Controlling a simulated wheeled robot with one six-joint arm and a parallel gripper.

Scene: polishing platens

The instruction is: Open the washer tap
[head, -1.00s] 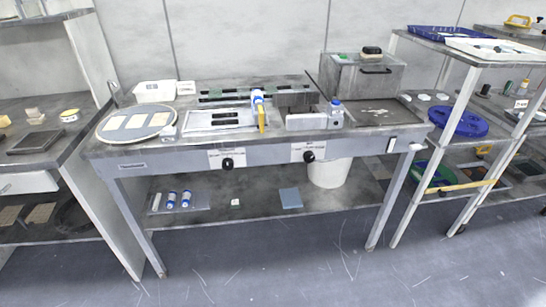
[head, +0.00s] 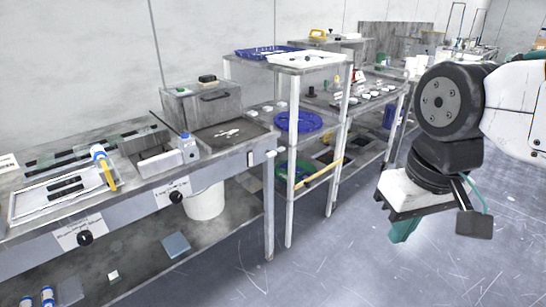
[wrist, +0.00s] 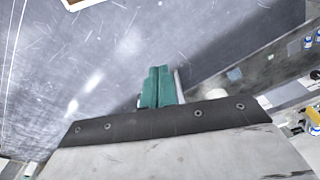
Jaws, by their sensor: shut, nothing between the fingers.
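Two black round knobs sit on the front panel of the grey bench, each by a white label too blurred to read. The left knob (head: 85,238) and the right knob (head: 177,197) both show in the head view; I cannot tell which one is the washer tap. My gripper (head: 404,230) hangs at the right of the head view, pointing down over the open floor, well apart from the bench. Its teal fingers (wrist: 160,88) are together and empty in the wrist view.
The bench (head: 228,153) carries a grey box (head: 205,105) and a white bottle (head: 188,147). A white bucket (head: 205,202) stands under it. A shelf rack with a blue round tray (head: 302,121) stands right of the bench. The floor (head: 330,265) in front is clear.

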